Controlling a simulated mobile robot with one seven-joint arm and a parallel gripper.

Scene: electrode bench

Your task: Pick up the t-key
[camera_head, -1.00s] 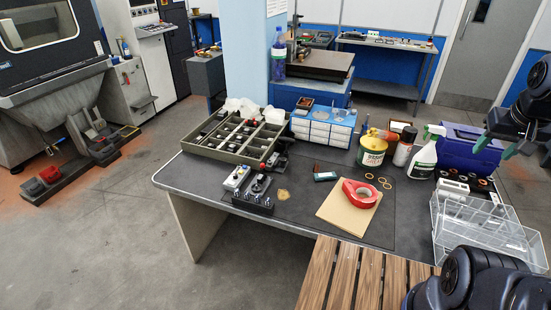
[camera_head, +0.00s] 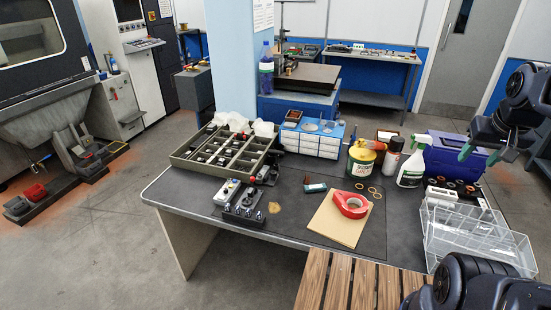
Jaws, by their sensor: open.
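I cannot make out the t-key for certain; at this size it does not stand out from the small metal parts on the bench. My gripper (camera_head: 480,155) is at the right edge of the head view, with its two green-tipped fingers apart and nothing between them. It shows in front of the blue box, above the right part of the workbench (camera_head: 302,227). A black block with several silver-topped pieces (camera_head: 243,215) stands near the bench's front left edge. Beside it are a light grey box (camera_head: 226,192) and small dark metal parts.
A compartment tray (camera_head: 183,158) stands at the back left. A yellow-green can (camera_head: 361,158), spray bottle (camera_head: 412,163), blue box (camera_head: 448,150) and clear rack (camera_head: 470,243) crowd the right. A slatted wooden surface (camera_head: 340,281) is in front.

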